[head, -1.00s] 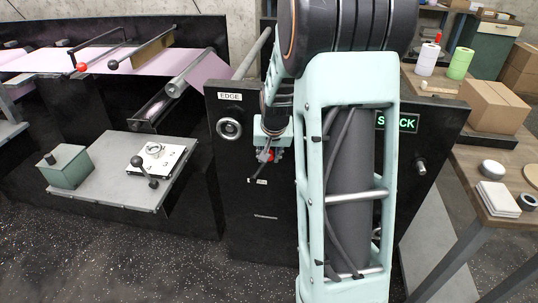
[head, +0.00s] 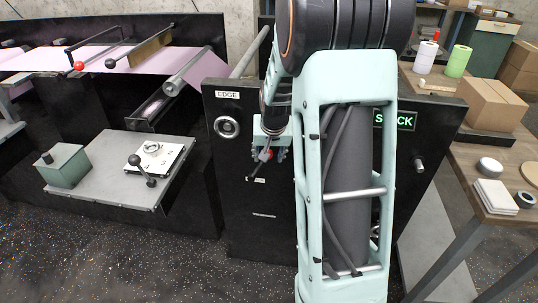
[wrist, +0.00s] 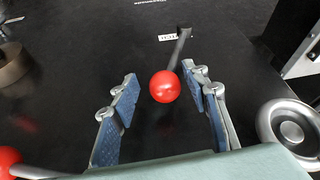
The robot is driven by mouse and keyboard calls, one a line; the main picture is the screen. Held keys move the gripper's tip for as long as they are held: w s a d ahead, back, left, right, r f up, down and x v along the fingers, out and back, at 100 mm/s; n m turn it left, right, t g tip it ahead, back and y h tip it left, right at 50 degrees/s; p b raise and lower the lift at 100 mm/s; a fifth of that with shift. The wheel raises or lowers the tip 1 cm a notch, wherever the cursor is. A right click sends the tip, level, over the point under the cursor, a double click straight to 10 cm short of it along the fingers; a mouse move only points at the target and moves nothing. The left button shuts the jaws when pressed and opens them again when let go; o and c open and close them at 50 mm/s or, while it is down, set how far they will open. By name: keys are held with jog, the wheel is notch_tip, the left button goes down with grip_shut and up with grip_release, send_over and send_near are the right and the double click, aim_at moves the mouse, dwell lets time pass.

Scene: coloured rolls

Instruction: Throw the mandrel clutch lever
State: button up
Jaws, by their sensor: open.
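A lever with a round red knob (wrist: 165,87) and a dark grey shaft (wrist: 179,48) stands out from the black panel in the wrist view. A small white label (wrist: 167,37) sits by its base; its text is partly hidden. My gripper (wrist: 166,98) is open, with its blue pads on either side of the knob. A gap shows between each pad and the knob, and I cannot tell how deep the knob lies between them. In the head view my gripper (head: 268,152) is in front of the black panel (head: 235,185), mostly hiding the lever.
A round silver handwheel (wrist: 287,130) is close on the right in the wrist view. Another red knob (wrist: 8,162) on a rod is at lower left. In the head view, a grey shelf (head: 105,185) with a black-knobbed lever (head: 135,160) juts out left of the panel.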

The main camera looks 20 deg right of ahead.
jog(key=shift+s+a+r, duration=0.1)
jog(key=shift+s+r, duration=0.05)
jog(key=shift+r, duration=0.45)
jog(key=v, duration=1)
jog(key=shift+s+r, duration=0.25)
jog(key=shift+s, duration=0.05)
